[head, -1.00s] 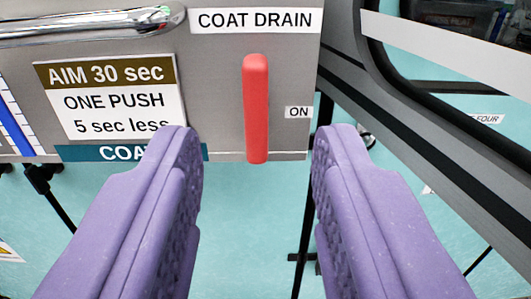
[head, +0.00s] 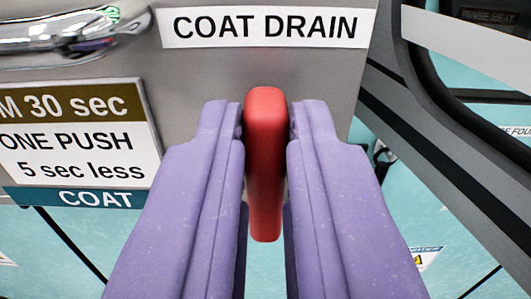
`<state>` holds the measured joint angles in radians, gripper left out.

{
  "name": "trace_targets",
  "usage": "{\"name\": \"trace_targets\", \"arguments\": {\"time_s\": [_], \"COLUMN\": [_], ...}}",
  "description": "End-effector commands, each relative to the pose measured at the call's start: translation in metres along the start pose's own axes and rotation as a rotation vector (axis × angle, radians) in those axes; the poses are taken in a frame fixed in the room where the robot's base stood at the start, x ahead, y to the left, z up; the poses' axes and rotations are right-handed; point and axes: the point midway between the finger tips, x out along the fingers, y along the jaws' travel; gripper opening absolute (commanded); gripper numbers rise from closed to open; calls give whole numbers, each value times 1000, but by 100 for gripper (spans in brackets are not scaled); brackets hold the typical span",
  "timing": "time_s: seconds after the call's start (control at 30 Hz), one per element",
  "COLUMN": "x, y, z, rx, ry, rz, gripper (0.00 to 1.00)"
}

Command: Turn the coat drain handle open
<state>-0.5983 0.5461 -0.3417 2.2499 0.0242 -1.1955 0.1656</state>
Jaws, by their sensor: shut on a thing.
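The coat drain handle (head: 266,135) is a red, rounded bar that hangs upright on the grey metal panel, below the white "COAT DRAIN" label (head: 266,27). My gripper (head: 266,130) has two purple fingers, one on each side of the handle. It is shut on the upper part of the handle. The lower end of the handle shows between the fingers. The "ON" label beside the handle is hidden behind the right finger.
A sign reading "ONE PUSH 5 sec less" (head: 75,140) is on the panel to the left. A chrome bar (head: 70,35) sticks out at the upper left. A grey, black-striped frame (head: 440,150) slants down at the right. Turquoise floor shows below.

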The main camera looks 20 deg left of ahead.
Motion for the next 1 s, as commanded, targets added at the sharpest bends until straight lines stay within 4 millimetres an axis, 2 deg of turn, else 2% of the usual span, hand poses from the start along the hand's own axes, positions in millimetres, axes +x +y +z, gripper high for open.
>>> {"name": "trace_targets", "arguments": {"time_s": [0.27,0.47,1.0], "x": [0,0,0], "y": [-1,-3,-12], "z": [1,3,7], "rx": [-41,-151,-646], "ry": [0,1,2], "rz": [0,0,1], "gripper": [0,0,0]}}
